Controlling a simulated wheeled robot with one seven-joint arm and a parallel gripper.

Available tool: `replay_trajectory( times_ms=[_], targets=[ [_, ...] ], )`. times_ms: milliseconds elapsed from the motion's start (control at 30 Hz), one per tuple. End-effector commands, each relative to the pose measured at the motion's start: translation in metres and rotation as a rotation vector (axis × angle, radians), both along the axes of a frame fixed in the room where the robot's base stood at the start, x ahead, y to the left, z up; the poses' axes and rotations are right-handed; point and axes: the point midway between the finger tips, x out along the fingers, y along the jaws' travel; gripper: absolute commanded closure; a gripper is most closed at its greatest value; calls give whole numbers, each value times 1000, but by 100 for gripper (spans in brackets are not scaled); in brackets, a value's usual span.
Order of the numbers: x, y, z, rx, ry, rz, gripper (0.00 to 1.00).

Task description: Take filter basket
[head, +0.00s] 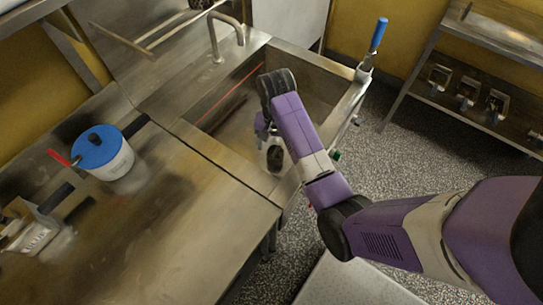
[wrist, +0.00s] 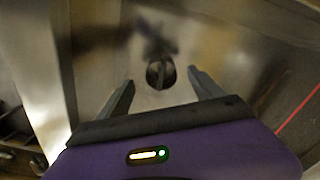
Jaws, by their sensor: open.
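A small dark round piece with a grey bar across it, which looks like the filter basket (wrist: 160,74), sits at the sink floor in the wrist view. In the head view a dark round shape (head: 275,158) shows low in the sink beside my arm, probably the same piece. My gripper (wrist: 160,76) is open, with one finger to each side of the basket in the picture. Nothing is held. The fingertips appear short of it, but the exact gap cannot be told. In the head view my gripper (head: 262,128) points down into the sink, partly hidden by my arm.
The steel sink (head: 335,93) has raised walls around my gripper. A faucet (head: 226,35) stands at its back left. A blue-handled tool (head: 378,35) stands at the right rim. A blue-lidded tub (head: 105,158) sits on the left counter. A red line (head: 232,92) crosses the sink.

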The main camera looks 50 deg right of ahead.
Motion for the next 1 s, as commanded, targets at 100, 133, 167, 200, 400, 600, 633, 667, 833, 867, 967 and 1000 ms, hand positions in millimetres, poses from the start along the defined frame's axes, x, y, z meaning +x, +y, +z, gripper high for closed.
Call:
replay_trajectory(
  times_ms=[100, 133, 167, 200, 400, 600, 633, 667, 833, 867, 967, 1000],
  targets=[
    [-1, 0, -14, 1, 3, 0, 24],
    [-1, 0, -17, 1, 3, 0, 24],
    [-1, 0, -19, 0, 1, -1, 24],
    [0, -1, -23, 0, 1, -1, 24],
    [2, -6, -47, 0, 1, -2, 24],
    [2, -6, -70, 0, -1, -1, 24],
    [2, -6, -71, 0, -1, -1, 24],
    [2, -6, -72, -1, -2, -1, 24],
    [3, -6, -72, -2, -3, -1, 24],
    [3, -6, -72, -2, -3, -1, 24],
    [3, -6, -72, -2, -3, -1, 42],
    [3, -6, -72, -2, -3, -1, 50]
  ],
)
